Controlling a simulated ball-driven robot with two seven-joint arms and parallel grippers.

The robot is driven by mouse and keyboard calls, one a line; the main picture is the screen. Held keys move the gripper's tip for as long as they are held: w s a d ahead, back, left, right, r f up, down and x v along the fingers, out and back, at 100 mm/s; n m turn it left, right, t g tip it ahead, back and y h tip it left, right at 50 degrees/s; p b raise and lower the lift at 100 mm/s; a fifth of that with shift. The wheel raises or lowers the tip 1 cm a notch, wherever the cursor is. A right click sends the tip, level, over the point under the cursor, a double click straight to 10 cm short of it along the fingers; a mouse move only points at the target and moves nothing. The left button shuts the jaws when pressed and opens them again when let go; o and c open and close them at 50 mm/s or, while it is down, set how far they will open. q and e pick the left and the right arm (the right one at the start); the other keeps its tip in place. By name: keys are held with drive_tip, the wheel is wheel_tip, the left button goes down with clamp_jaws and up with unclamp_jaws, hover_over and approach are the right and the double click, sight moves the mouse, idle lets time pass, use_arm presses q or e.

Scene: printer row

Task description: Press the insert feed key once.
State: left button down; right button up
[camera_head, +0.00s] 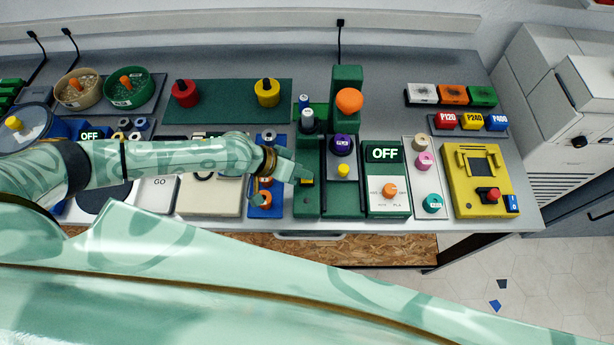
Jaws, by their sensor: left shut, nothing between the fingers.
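My left gripper (304,179) is shut and empty. Its arm comes in from the left, and its fingertips are over the front of a narrow dark green unit (306,205). A small yellow-orange patch shows right at the fingertips; I cannot tell whether it is a key or whether they touch it. Beside it on the right, a green unit carries a dark purple knob (343,144) and a yellow button (343,170). No label reading insert feed is legible, so I cannot tell which control is that key. My right gripper is not in view.
A green post with an orange knob (349,101) stands behind. To the right are a panel reading OFF (385,153), a strip of round knobs (424,160) and a yellow box (464,204). A blue strip (265,205) lies left of the gripper.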

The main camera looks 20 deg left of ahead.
sight(302, 180)
use_arm(q)
drive_tip(key=shift+f+b, duration=0.3)
drive_tip(key=shift+f, duration=0.1)
drive_tip(key=shift+r, duration=0.15)
idle(0.4)
drive_tip(key=shift+r+p, duration=0.7)
drive_tip(key=shift+p, duration=0.05)
wheel_tip(302, 180, up, 5)
drive_tip(key=p, duration=0.4)
drive_tip(key=shift+p, duration=0.35)
idle(0.5)
